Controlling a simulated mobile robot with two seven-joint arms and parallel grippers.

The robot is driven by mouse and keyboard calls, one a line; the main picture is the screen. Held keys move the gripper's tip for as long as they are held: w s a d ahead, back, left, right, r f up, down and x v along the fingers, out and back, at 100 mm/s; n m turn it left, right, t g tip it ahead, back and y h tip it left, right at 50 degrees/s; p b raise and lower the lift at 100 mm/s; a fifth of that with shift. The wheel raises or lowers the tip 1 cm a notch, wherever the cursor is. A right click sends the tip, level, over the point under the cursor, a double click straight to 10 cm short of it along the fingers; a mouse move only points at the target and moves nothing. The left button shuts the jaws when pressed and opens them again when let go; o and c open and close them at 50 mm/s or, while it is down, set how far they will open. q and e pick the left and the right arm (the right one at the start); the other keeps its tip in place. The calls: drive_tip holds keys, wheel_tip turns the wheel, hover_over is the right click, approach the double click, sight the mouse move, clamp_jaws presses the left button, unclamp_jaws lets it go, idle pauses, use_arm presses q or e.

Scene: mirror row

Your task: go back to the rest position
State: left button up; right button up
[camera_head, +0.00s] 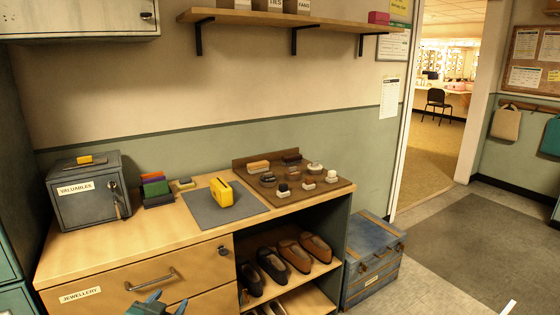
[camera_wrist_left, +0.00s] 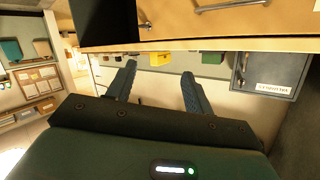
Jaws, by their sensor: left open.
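My left gripper (camera_head: 150,303) shows at the bottom edge of the head view, in front of the drawer marked "JEWELLERY" (camera_head: 80,295). Its bluish fingers are apart. In the left wrist view, which is upside down, both fingers of the left gripper (camera_wrist_left: 158,70) stand spread with nothing between them. It is apart from the cabinet front. My right gripper is in neither view.
The wooden counter (camera_head: 150,234) carries a grey safe (camera_head: 85,205), a yellow object (camera_head: 222,198) on a grey mat (camera_head: 203,211), and a brown tray (camera_head: 330,188) of small items. Shoes fill the open shelf below. A blue chest (camera_head: 371,262) stands right; floor (camera_head: 470,240) beyond is clear.

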use_arm(q)
drive_tip(key=s+d+f+g+h, duration=0.1)
drive_tip(key=s+d+f, duration=0.2)
drive_tip(key=s, duration=0.6)
drive_tip(key=s+d+f+g, duration=0.1)
drive_tip(key=s+d+f, duration=0.2)
drive_tip(key=s, duration=0.6)
drive_tip(key=s+d+f+g+h, duration=0.1)
drive_tip(key=s+d+f, duration=0.3)
drive_tip(key=s, duration=0.5)
drive_tip(key=shift+s+d+n+g+h, duration=0.35)
drive_tip(key=shift+d+g, duration=0.25)
drive_tip(key=shift+d, duration=0.4)
drive_tip(key=shift+f, duration=0.1)
